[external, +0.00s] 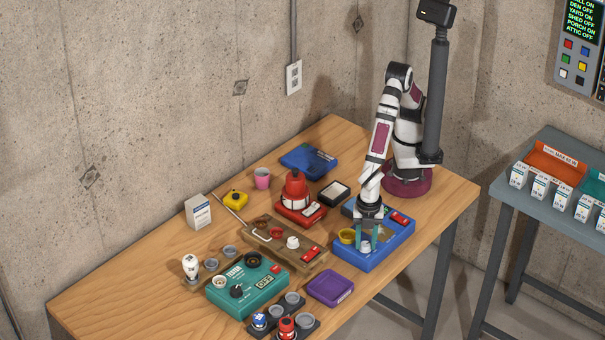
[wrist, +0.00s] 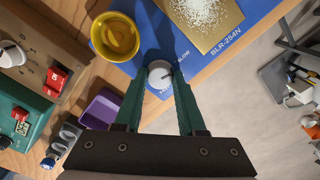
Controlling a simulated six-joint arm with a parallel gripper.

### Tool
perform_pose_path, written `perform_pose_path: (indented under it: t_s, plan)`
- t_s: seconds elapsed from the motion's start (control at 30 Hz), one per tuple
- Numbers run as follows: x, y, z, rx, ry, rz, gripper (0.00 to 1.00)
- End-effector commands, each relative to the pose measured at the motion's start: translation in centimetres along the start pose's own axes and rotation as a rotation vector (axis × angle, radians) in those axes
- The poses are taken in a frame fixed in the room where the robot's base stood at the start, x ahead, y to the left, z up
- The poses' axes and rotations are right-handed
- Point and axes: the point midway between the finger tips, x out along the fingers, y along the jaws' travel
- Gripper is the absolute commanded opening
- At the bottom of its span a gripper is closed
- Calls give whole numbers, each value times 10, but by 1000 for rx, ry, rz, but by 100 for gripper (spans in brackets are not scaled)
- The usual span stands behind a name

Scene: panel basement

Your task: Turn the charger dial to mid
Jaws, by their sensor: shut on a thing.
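A blue panel device (external: 385,252) stands at the right of the table; the wrist view shows it with the print BLR-254N (wrist: 226,42). A small white round dial (wrist: 159,76) sits near its front edge, with partly hidden print around it that includes SLOW. My gripper (wrist: 160,78) points down with its two green fingers on either side of this dial, shut on it. The dial also shows in the external view (external: 365,247) between the fingertips. Its exact pointer setting is too small to read. I cannot tell from the print whether this panel is the charger.
A yellow cup (wrist: 115,36) sits on the panel beside the left finger. A purple box (external: 330,288), a teal panel (external: 247,284) with dark knobs and a brown panel (external: 262,240) stand to the left. A red device (external: 297,195) stands behind. The table's right edge is close.

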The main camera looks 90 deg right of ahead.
Motion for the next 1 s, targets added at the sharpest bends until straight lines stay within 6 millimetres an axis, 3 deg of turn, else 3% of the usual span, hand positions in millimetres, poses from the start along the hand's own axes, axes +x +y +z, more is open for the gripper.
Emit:
perform_pose_path:
  t_s: [1.0]
  plan:
    - [-1, 0, 0, 793, 0, 0, 0]
